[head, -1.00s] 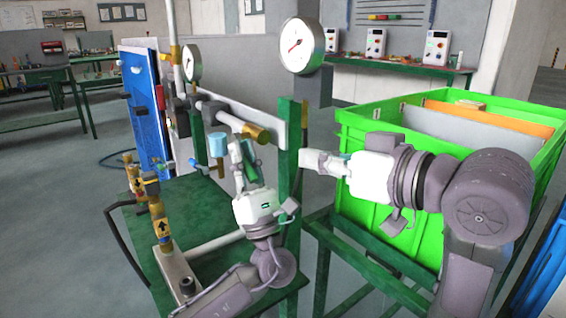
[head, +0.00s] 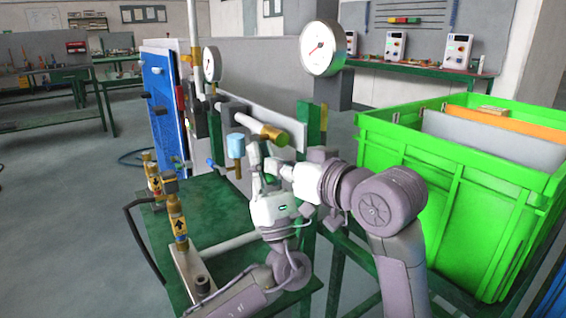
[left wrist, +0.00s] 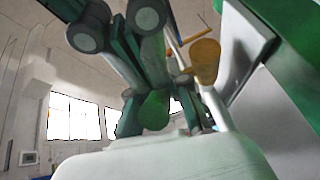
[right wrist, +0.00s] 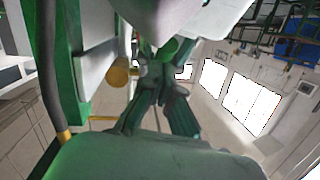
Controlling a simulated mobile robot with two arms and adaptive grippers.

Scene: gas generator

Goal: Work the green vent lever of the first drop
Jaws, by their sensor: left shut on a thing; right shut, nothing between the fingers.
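The green lever (left wrist: 154,110) shows in the left wrist view as a rounded green end between the fingers of my left gripper (head: 255,152), which is shut on it. In the right wrist view a green rounded piece (right wrist: 168,48) also shows beside the white body of a gripper; it may be the same lever. In the head view the lever is mostly hidden by both grippers. My right gripper (head: 270,170) is shut and empty, close beside the left one on its right. I cannot tell whether the two touch.
A light-blue cap (head: 237,145) and a brass pipe end (head: 274,134) are close by. A large gauge (head: 322,48) stands above, on the green frame. Brass fittings with arrow labels (head: 178,223) rise at the left. A green crate (head: 450,205) fills the right side.

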